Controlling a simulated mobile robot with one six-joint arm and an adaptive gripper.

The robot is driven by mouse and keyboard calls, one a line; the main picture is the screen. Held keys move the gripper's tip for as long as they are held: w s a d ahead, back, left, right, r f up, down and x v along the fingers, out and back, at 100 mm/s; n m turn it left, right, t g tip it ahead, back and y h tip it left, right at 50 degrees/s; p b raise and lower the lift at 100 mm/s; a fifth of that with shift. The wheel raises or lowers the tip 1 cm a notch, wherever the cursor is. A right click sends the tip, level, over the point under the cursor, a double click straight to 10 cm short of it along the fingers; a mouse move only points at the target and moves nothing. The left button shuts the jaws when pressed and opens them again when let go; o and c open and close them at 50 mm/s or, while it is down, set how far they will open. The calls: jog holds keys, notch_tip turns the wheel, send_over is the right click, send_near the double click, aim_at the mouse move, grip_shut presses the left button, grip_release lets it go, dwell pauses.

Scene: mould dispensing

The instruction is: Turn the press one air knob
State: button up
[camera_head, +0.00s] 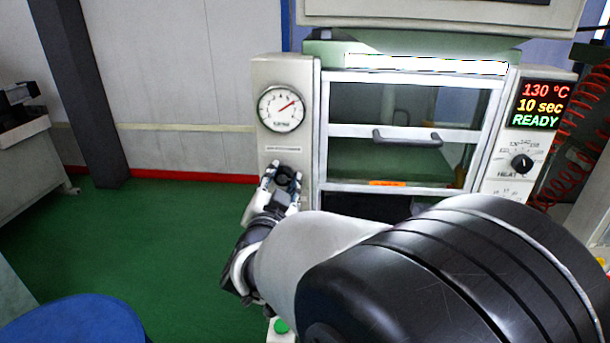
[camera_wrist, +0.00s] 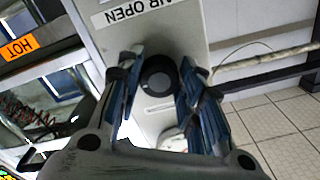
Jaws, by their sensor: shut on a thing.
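The black round air knob (camera_head: 285,174) is on the lower part of the press's pale left panel, below a round pressure gauge (camera_head: 281,109). My gripper (camera_head: 283,181) is at the knob, with its fingers on either side of it. In the wrist view the knob (camera_wrist: 158,76) sits between the two blue-padded fingers of my gripper (camera_wrist: 160,68), which is shut on it. Exact contact on the finger pads is partly hidden. A label reading AIR OPEN (camera_wrist: 130,10) shows upside down beside the knob.
The press door with its dark handle (camera_head: 407,139) is right of the panel, with an orange HOT label (camera_head: 387,183). A display (camera_head: 540,104) reads 130 °C, 10 sec, READY above a heat dial (camera_head: 522,163). Green floor (camera_head: 170,230) is clear at left; a blue round top (camera_head: 75,322) is lower left.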

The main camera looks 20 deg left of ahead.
jog(key=o, duration=1.1)
jog(key=shift+c, duration=0.2)
jog(key=v, duration=1.2)
